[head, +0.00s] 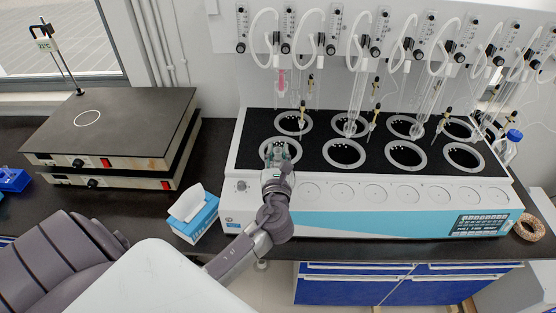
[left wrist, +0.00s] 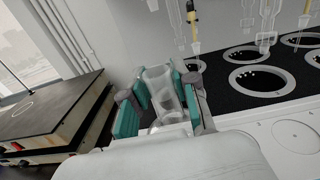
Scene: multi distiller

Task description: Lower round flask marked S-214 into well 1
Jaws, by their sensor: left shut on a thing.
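My left gripper (head: 277,154) is at the front-left well (head: 264,147) of the distiller (head: 330,205), its fingers covering much of that well. In the left wrist view, the teal finger pads of my left gripper (left wrist: 160,103) are shut on a clear glass flask (left wrist: 160,82), whose neck shows between them. The flask's round body is hidden, and I cannot tell how deep it sits relative to the well. No S-214 marking or well number is readable. My right gripper is not in view.
Several other wells, such as the front one to the right (head: 343,154), lie open in the black top. Glass tubes (head: 357,100) hang over the back row. A tissue box (head: 196,217) and hot plates (head: 112,125) stand left. A wash bottle (head: 508,146) stands right.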

